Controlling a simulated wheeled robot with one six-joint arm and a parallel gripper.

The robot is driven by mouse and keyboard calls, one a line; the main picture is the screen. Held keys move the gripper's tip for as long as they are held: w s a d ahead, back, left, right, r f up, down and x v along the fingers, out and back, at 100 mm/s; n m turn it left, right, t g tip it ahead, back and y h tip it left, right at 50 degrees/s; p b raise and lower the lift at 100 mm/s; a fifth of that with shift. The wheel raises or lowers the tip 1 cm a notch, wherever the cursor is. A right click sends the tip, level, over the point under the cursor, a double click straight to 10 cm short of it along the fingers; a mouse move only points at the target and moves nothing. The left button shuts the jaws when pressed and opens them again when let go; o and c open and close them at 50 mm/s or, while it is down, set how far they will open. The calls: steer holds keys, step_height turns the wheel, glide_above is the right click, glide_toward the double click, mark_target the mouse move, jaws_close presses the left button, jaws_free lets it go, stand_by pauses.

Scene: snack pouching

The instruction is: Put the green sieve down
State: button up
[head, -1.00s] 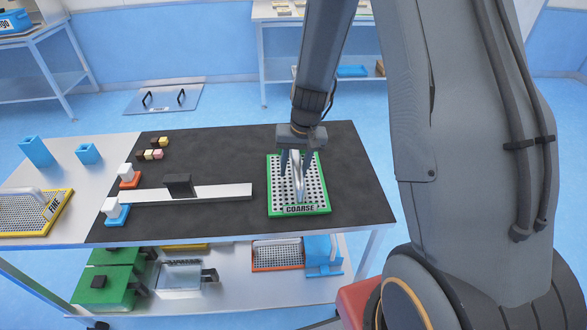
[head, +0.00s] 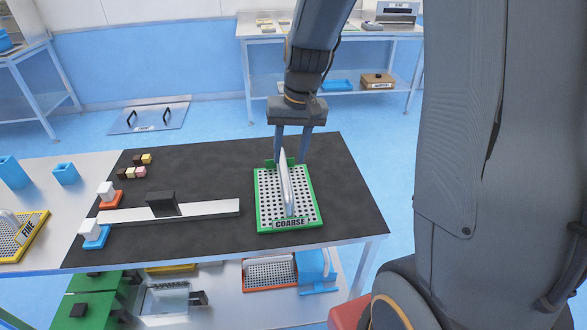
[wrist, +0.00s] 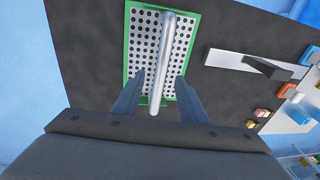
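The green sieve (head: 264,222) has a perforated white plate, a green frame and a label reading COARSE. It lies flat on the dark mat (head: 350,205) near the right end of the table. Its upright silver handle (head: 286,190) runs along its middle. My gripper (head: 292,158) is open above the far end of the sieve, fingers apart. In the wrist view the open fingers (wrist: 158,92) stand on either side of the handle (wrist: 162,60), with gaps on both sides. The sieve (wrist: 127,40) also shows there.
A white bar with a black block (head: 161,203) lies left of the sieve. White pieces on orange and blue bases (head: 95,238) stand at its left end. Small coloured cubes (head: 130,172) lie behind. A yellow FINE sieve (head: 36,232) is at far left. The mat's right side is clear.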

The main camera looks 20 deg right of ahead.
steer(key=s+n+h, duration=0.1)
steer(key=s+n, duration=0.1)
steer(key=s, duration=1.1)
steer(key=shift+s+a+f, duration=0.25)
steer(key=shift+f, duration=0.15)
steer(key=shift+f, duration=0.15)
steer(key=shift+f+b, duration=0.6)
steer(key=shift+b, duration=0.05)
